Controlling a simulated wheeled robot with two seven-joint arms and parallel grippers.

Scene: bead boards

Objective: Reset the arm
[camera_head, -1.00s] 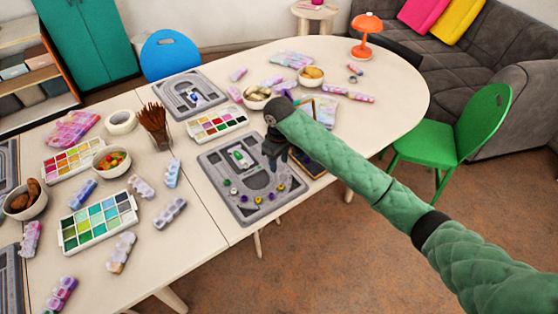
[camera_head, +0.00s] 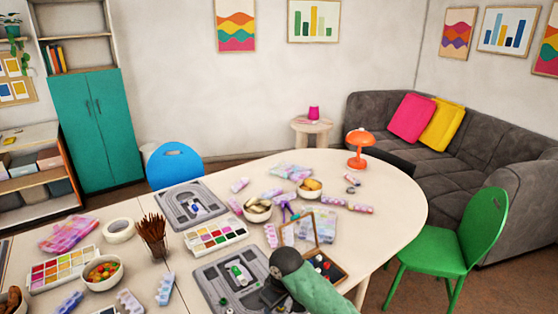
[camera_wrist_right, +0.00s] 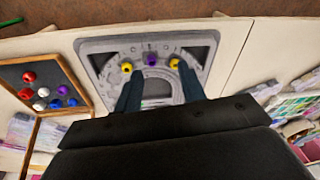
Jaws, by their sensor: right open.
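My right arm (camera_head: 318,291) comes in from the bottom of the head view, its dark wrist over the right side of a grey bead board (camera_head: 206,277). In the right wrist view my right gripper (camera_wrist_right: 160,92) is open and empty, its two dark fingers apart. The grey board (camera_wrist_right: 92,46) lies beyond the fingers there, with a yellow bead (camera_wrist_right: 127,67), a purple bead (camera_wrist_right: 151,60) and another yellow bead (camera_wrist_right: 174,63) on it. Gaps to the board cannot be told. My left gripper is not in view.
An open wooden box (camera_head: 345,276) with several coloured beads lies right of my wrist; it also shows in the wrist view (camera_wrist_right: 70,73). A paint palette (camera_head: 219,246), bowls, a brush cup (camera_head: 154,244) and a second board (camera_head: 167,203) stand left and behind. The table's right end is mostly clear.

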